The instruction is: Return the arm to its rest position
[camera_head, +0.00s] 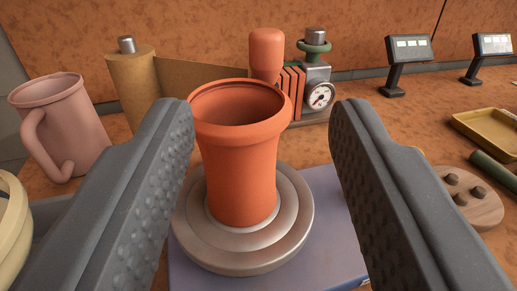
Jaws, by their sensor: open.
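My gripper (262,145) is open, with its two dark grey, dimpled fingers on either side of the view. An orange clay pot (243,165) stands upright between and beyond the fingers. The left finger overlaps the pot's left edge in the picture; I cannot tell whether they touch. A clear gap shows between the pot and the right finger. The pot stands on a round, stepped metal disc (295,215), which rests on a blue-grey slab (325,215). The rest of my arm is not in view.
A pink mug (65,130) stands at left, with a cream rounded vessel (12,225) at the left edge. Behind are a brown roll (135,85) and a gauge device (318,90). At right are two small displays (408,60), a yellow tray (490,130) and a knobbed wooden disc (470,200).

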